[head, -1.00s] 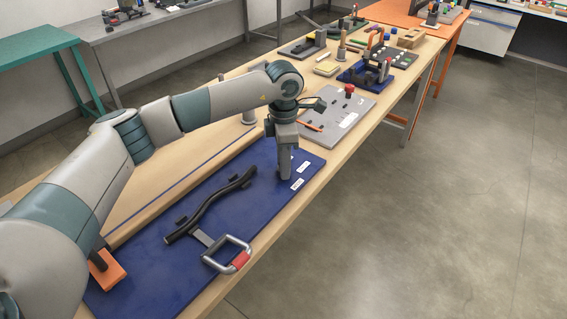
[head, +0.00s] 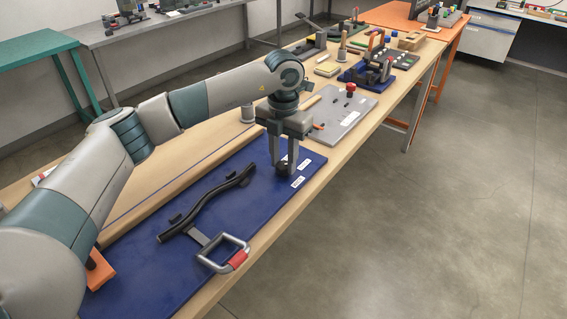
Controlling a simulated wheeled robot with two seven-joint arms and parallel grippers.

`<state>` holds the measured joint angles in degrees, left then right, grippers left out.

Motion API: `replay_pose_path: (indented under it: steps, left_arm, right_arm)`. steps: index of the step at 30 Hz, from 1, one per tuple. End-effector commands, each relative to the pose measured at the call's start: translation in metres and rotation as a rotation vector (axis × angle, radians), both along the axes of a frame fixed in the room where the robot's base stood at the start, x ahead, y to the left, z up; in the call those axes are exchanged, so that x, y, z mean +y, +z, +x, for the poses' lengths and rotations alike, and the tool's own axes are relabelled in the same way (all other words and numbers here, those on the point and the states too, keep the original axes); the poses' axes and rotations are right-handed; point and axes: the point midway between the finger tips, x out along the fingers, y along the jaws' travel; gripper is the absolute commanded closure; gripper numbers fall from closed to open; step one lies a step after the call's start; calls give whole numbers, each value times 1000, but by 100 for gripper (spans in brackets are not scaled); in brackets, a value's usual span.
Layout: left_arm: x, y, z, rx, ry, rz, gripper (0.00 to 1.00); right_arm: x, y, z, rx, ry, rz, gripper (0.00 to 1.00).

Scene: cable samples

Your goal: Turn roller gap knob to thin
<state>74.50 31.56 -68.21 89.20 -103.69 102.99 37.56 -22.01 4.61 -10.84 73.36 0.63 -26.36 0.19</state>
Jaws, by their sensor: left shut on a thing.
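My left gripper (head: 284,160) points straight down over the far right part of the blue board (head: 205,262). Its two fingers straddle a small dark knob (head: 284,169) and are shut on it. The fingers cover much of the knob, so which way it points cannot be told. Two white labels lie just right of the knob: one (head: 304,163) farther back and one (head: 298,182) nearer. Their print is too small to read. My right gripper is not in view.
On the blue board lie a black wavy bar (head: 208,203) and a metal handle with a red grip (head: 237,259). An orange block (head: 99,272) is at the left. The floor on the right is clear.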

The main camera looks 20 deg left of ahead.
Motion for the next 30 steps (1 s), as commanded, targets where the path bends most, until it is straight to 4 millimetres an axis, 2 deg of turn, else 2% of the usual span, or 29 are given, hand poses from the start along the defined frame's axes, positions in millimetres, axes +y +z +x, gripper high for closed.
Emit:
replay_pose_path:
  steps: [9,30]
  left_arm:
    - [0,-1,1,-2,299,0,92]
    - [0,0,1,-3,958,-1,92]
  right_arm:
    - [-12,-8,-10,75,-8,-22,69]
    - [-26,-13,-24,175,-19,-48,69]
